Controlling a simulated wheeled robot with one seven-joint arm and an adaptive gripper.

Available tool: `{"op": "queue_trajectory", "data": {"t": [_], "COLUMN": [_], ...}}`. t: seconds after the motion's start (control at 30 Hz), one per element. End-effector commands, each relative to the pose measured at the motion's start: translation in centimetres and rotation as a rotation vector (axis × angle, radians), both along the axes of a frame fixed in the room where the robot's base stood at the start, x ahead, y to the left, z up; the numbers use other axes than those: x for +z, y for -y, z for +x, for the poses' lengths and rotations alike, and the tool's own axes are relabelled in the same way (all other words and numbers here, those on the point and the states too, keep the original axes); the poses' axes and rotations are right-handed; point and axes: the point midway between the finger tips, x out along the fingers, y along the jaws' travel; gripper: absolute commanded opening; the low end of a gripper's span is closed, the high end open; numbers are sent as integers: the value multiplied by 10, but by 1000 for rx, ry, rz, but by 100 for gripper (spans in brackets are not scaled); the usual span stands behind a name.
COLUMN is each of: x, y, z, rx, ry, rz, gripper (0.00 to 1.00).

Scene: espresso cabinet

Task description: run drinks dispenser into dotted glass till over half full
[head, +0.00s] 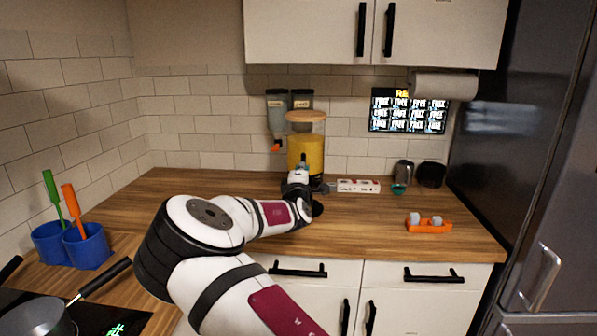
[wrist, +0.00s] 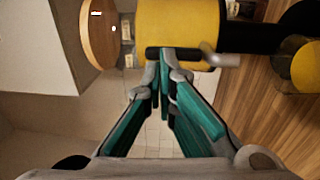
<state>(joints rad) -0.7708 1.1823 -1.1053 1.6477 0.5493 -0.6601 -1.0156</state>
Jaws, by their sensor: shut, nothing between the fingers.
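The drinks dispenser (head: 312,150), a clear tank of yellow drink with a round wooden lid, stands at the back of the counter. It fills the top of the wrist view (wrist: 178,25), turned sideways. My gripper (wrist: 165,62) is shut and empty, its fingertips at the dark tap handle (wrist: 172,53); firm contact is hard to tell. The grey spout (wrist: 210,57) is beside the handle. Below the spout, a dark-rimmed round shape with yellow inside (wrist: 308,66) is cut by the picture edge. It may be the glass; no dots or fill level are readable. My arm hides this area in the head view.
A white box (head: 358,186) sits right of the dispenser, then a grey container (head: 402,176) and a dark one (head: 432,174). An orange holder (head: 428,224) is nearer. Blue cups (head: 88,246) and a pan (head: 40,318) are left. Counter between is clear.

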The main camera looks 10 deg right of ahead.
Motion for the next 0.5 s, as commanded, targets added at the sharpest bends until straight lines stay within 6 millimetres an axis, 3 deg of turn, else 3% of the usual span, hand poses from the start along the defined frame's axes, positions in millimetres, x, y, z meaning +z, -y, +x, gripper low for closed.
{"op": "queue_trajectory", "data": {"t": [0.5], "x": [0], "y": [-19], "z": [-56], "rx": [1], "ry": [-1], "rz": [1], "gripper": [0]}}
